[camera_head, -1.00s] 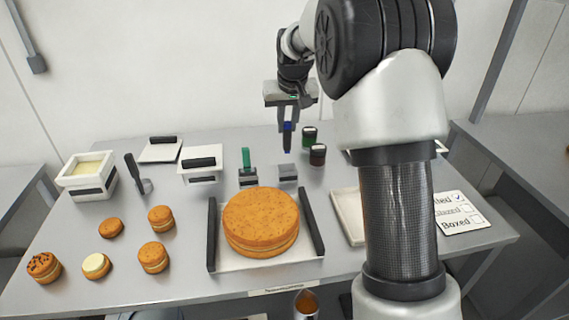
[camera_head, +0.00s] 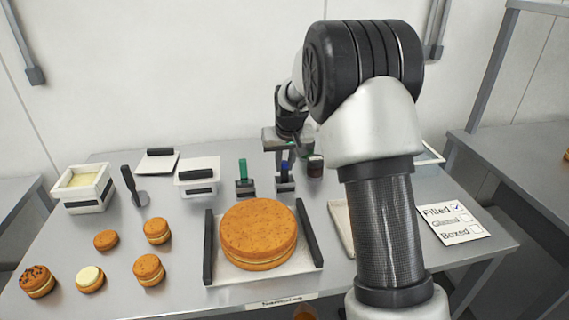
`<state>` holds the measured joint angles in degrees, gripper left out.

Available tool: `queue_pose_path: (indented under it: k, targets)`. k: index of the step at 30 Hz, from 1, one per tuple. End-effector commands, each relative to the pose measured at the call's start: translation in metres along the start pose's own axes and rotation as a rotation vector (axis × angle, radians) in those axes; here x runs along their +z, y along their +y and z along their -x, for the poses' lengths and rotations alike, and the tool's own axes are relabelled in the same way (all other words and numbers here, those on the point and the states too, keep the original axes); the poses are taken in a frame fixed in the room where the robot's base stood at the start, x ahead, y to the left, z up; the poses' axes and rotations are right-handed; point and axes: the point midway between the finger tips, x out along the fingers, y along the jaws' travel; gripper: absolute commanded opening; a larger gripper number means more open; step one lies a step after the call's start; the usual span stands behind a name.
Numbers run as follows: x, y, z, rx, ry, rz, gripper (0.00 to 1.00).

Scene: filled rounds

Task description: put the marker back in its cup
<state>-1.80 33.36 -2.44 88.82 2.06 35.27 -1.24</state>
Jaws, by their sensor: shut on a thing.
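My gripper (camera_head: 285,158) is shut on the blue marker (camera_head: 284,168) and holds it upright. The marker's lower end is at the top of a small grey cup (camera_head: 285,185); I cannot tell how far inside it is. A green marker (camera_head: 243,169) stands upright in a matching grey cup (camera_head: 245,188) just to the left.
A large filled round on a tray with dark side bars (camera_head: 207,258) stands in front of the cups. A dark-lidded jar (camera_head: 315,167) is close right of my gripper. Small filled rounds (camera_head: 157,231), a spatula (camera_head: 134,186) and a cream tub (camera_head: 85,202) are at left. A checklist card (camera_head: 458,235) lies at right.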

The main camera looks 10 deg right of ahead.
Motion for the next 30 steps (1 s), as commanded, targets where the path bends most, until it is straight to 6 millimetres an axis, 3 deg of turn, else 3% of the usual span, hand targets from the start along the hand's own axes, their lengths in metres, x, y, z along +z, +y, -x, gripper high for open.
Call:
queue_pose_path:
  k: [2,3,6,17,20,30]
  targets:
    - [0.002,0.000,-0.004,0.000,0.000,0.000,0.00]
    - [0.001,0.000,-0.002,0.000,0.000,0.000,0.25]
    - [0.001,0.000,-0.002,0.000,-0.001,0.000,0.37]
    - [-0.001,0.000,0.004,0.000,0.001,0.000,0.37]
    - [-0.001,0.000,0.018,0.000,0.002,0.000,0.37]
    - [-0.001,0.000,0.090,0.000,0.003,0.000,0.37]
